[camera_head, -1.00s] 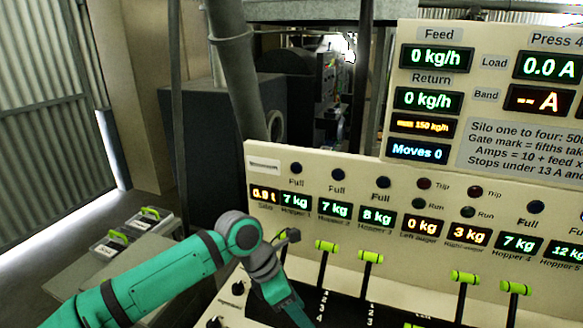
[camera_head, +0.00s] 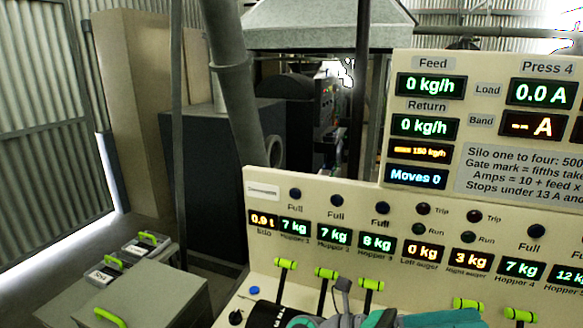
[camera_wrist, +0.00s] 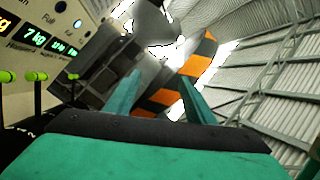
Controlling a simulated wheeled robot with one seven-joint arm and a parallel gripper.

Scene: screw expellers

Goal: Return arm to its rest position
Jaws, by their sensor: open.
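My teal arm (camera_head: 430,319) shows only as a strip along the bottom edge of the head view, with a grey joint (camera_head: 343,292) in front of the control panel's lower part. Beyond the fingers are a grey structure, orange and black stripes and the roof. No marker for a rest position is visible.
The cream control panel (camera_head: 355,228) fills the right, with green-handled levers (camera_head: 327,273) close to my arm. A grey pipe (camera_head: 232,95) stands behind it. Grey boxes with green handles (camera_head: 113,262) stand at the lower left. Floor shows at the far left.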

